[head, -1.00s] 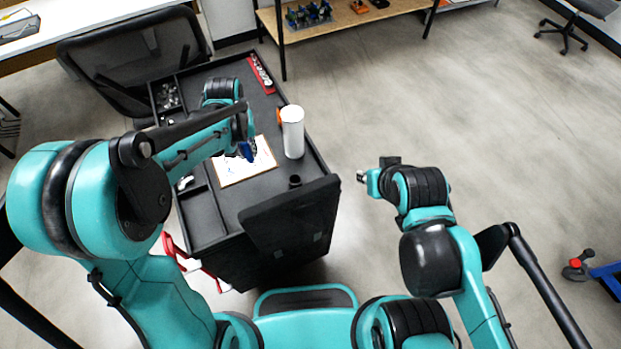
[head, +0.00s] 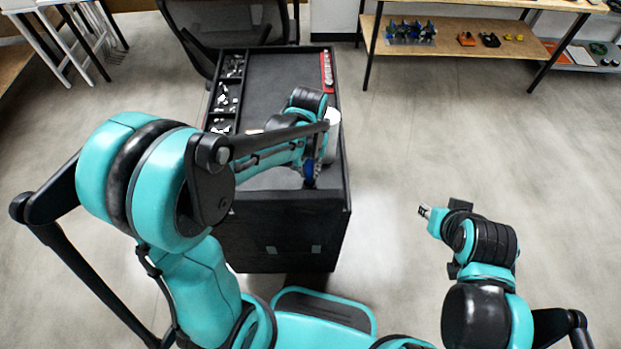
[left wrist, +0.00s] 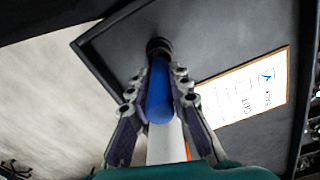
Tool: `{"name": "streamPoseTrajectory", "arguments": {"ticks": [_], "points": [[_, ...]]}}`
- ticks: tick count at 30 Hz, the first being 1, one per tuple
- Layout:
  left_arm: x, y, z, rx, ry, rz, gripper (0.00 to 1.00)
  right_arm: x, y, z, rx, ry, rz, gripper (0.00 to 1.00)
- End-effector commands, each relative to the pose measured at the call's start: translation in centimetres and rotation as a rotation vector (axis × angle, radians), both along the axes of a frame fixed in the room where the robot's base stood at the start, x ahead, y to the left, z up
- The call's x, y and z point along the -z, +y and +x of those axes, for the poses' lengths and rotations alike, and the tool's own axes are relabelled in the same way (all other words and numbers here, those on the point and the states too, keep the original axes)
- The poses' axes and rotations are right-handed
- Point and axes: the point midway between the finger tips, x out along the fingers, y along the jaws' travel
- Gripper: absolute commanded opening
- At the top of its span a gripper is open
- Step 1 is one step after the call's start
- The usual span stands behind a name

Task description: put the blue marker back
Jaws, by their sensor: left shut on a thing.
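My left gripper (head: 313,172) is shut on the blue marker (left wrist: 158,95), above the near end of the black cart top. The marker's blue length shows between the fingers in the left wrist view, and a bit of blue (head: 308,170) shows in the head view. Its far end lines up with a small round black holder (left wrist: 158,47); I cannot tell whether it is inside or above it. The holder is hidden in the head view. My right gripper (head: 426,211) is over open floor, right of the cart; its finger opening is unclear.
A white cylinder (head: 334,122) stands on the cart, partly behind my left arm; it seems to show below the marker in the wrist view. A sheet with blue marks (left wrist: 245,100) lies on the cart top (head: 278,82). A dark chair (head: 235,30) stands behind. The floor right is clear.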

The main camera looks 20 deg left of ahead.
Motion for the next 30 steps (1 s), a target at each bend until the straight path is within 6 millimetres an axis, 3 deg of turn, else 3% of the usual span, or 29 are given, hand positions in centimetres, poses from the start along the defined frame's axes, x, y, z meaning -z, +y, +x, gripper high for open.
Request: {"name": "streamPoseTrajectory", "arguments": {"ticks": [7, 18, 19, 21, 30], "points": [[3.4, 0.0, 0.0, 0.000, 0.000, 0.000, 0.00, 1.5, 0.0, 0.0, 0.000, 0.000, 0.000, 0.31], [3.8, 0.0, 0.0, 0.000, 0.000, 0.000, 0.00, 1.7, 0.0, 0.0, 0.000, 0.000, 0.000, 0.31], [3.8, 0.0, 0.0, 0.000, 0.000, 0.000, 0.23, 1.7, 0.0, 0.0, 0.000, 0.000, 0.000, 0.31], [3.7, 0.0, 0.0, 0.000, 0.000, 0.000, 0.39, 1.6, 0.0, 0.0, 0.000, 0.000, 0.000, 0.31], [3.6, 0.0, 0.0, 0.000, 0.000, 0.000, 0.39, 1.5, 0.0, 0.0, 0.000, 0.000, 0.000, 0.31]]}}
